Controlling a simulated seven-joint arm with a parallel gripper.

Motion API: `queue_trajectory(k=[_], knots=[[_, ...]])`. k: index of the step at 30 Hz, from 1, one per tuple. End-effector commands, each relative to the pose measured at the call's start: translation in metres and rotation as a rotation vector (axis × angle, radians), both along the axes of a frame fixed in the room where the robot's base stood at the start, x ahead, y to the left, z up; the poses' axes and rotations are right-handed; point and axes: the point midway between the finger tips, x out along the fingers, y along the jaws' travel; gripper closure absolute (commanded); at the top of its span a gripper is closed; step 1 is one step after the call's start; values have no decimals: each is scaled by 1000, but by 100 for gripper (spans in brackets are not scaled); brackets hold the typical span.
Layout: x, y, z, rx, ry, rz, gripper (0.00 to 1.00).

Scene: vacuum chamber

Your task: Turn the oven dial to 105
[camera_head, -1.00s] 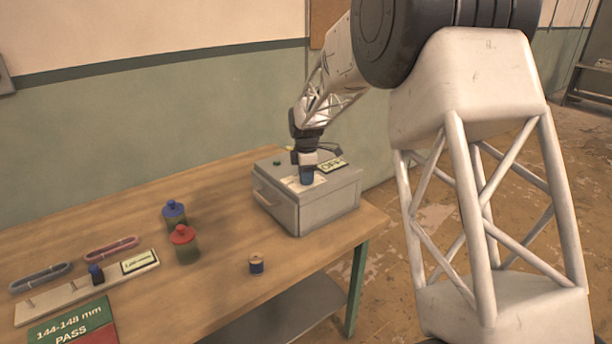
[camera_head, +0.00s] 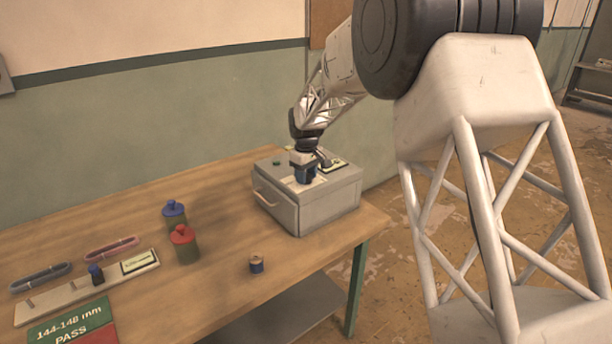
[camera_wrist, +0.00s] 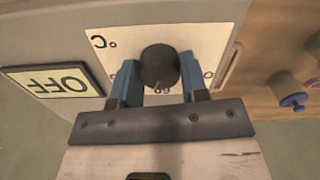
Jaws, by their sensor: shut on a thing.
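The oven (camera_head: 328,207) is a grey box with a tan front handle, standing on the right end of the table. Its dark round dial (camera_wrist: 159,67) is on top, on a pale plate (camera_wrist: 103,62) printed with °C and numbers, partly hidden by the fingers. My gripper (camera_head: 304,177) points down over the oven top, and in the wrist view its blue fingers (camera_wrist: 159,82) are shut on the dial, one on each side. A display (camera_wrist: 57,82) beside the plate reads OFF. The dial's exact setting cannot be read.
A blue-lidded jar (camera_head: 174,216), a red-lidded jar (camera_head: 184,247) and a small spool (camera_head: 256,265) stand left of the oven. Further left are a pale board (camera_head: 60,301), pink (camera_head: 111,248) and grey (camera_head: 41,276) loops, and a PASS sign (camera_head: 62,325).

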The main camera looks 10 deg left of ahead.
Motion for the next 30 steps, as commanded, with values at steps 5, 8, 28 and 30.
queue_trajectory(k=[5, 8, 28, 30], knots=[[0, -1, 1, 0, 0, -165, 83], [0, -1, 1, 0, 0, -260, 83], [0, 0, 1, 0, 0, -663, 83], [0, 0, 1, 0, 0, -672, 83]])
